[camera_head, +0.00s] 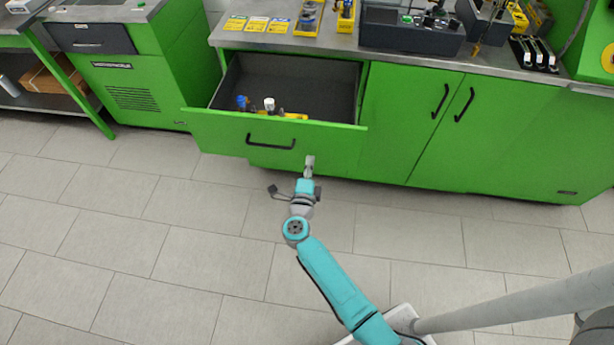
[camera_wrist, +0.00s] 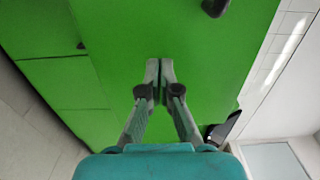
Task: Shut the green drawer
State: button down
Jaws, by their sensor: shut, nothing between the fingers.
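The green drawer (camera_head: 225,136) stands pulled out of the bench, with its dark handle (camera_head: 270,141) on the front. Inside its dark interior (camera_head: 300,85) lie a few small items in blue, white and yellow near the front panel. My gripper (camera_head: 310,160) is in front of the right part of the drawer front, to the right of and a little lower than the handle. In the wrist view my gripper (camera_wrist: 160,68) is shut and empty, its fingertips against a green panel (camera_wrist: 130,30). I cannot tell whether the tips touch it. Part of the handle (camera_wrist: 214,7) shows at the top edge.
Green cupboard doors (camera_head: 410,120) with two dark handles are shut to the right of the drawer. The worktop (camera_head: 390,52) above holds cards, yellow parts and dark trays. Another green cabinet (camera_head: 150,85) stands at left. The tiled floor (camera_head: 160,250) in front is clear.

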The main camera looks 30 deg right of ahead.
jog(key=shift+x, duration=1.15)
